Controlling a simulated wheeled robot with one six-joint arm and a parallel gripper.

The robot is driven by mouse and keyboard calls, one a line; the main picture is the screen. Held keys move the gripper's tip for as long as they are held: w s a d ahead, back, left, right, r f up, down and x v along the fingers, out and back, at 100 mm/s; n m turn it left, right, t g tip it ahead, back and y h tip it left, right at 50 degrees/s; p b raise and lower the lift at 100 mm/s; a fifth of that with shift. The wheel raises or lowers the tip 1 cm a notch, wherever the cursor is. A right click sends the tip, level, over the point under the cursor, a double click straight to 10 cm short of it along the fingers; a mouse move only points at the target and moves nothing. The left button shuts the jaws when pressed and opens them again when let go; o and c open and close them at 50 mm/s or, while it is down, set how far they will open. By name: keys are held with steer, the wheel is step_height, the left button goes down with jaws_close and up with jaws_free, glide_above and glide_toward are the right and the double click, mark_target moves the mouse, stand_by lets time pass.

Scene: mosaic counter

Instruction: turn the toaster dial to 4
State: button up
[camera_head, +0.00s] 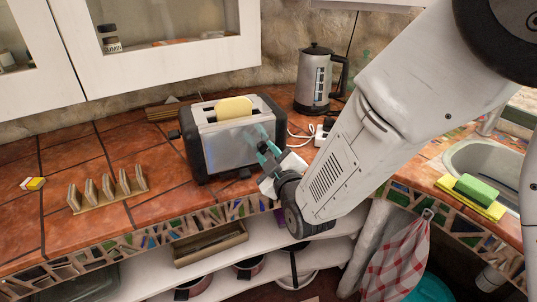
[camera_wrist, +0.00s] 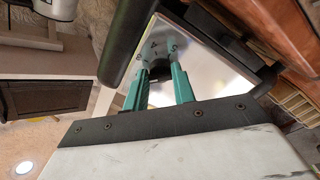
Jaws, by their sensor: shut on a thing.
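The toaster (camera_head: 222,152), steel with black ends, stands on the tiled counter, with a slice of bread (camera_head: 234,108) showing in its top slot. My gripper (camera_head: 264,150) reaches its front face near the right end. In the wrist view, my teal fingers (camera_wrist: 160,70) are shut on the dark dial (camera_wrist: 157,72), one on each side. The steel face (camera_wrist: 193,58) around it has small printed marks, partly hidden by the fingers. The dial is hidden behind my gripper in the head view, and I cannot read its setting.
A kettle (camera_head: 315,78) stands behind right of the toaster, near a white cable (camera_head: 299,133). A wooden rack (camera_head: 108,190) is at left. The sink (camera_head: 485,160), with a green sponge (camera_head: 476,190) beside it, is at right. White cabinets (camera_head: 165,60) hang above.

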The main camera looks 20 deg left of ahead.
steer(key=m, duration=0.8)
steer(key=shift+m, duration=0.3)
steer(key=m, duration=0.4)
steer(key=shift+s+a+m, duration=0.1)
steer(key=shift+m, duration=0.2)
steer(key=m, duration=0.4)
steer(key=shift+m, duration=0.3)
steer(key=o, duration=1)
